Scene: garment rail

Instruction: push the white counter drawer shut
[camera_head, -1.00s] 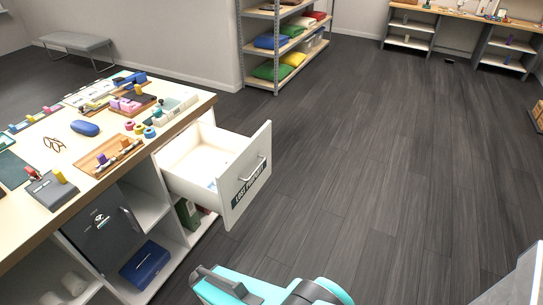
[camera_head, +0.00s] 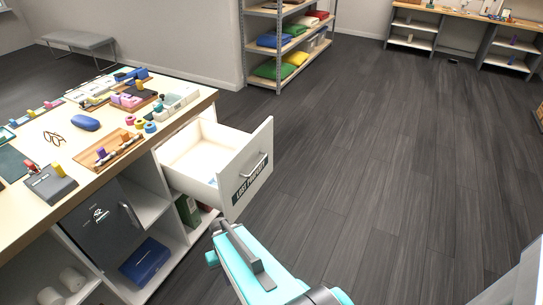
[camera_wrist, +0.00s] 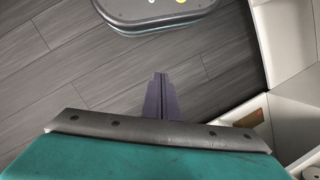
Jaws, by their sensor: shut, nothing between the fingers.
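The white counter drawer (camera_head: 246,169) stands pulled out from the right end of the counter. Its front has a bar handle and a dark "LOST PROPERTY" label, and its inside shows from above. My gripper (camera_head: 220,226) is shut and empty, just below the lower left corner of the drawer front in the head view. I cannot tell whether it touches the drawer. In the wrist view my shut gripper fingers (camera_wrist: 158,80) point over the dark floor, with white cabinet panels (camera_wrist: 290,40) to the right.
The counter (camera_head: 60,215) holds small trays, glasses and a blue case. Below it are a dark safe-like door (camera_head: 102,215) and open shelves with a blue box (camera_head: 146,262). A shelf rack (camera_head: 276,45) stands behind. The floor (camera_head: 370,170) right of the drawer is clear.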

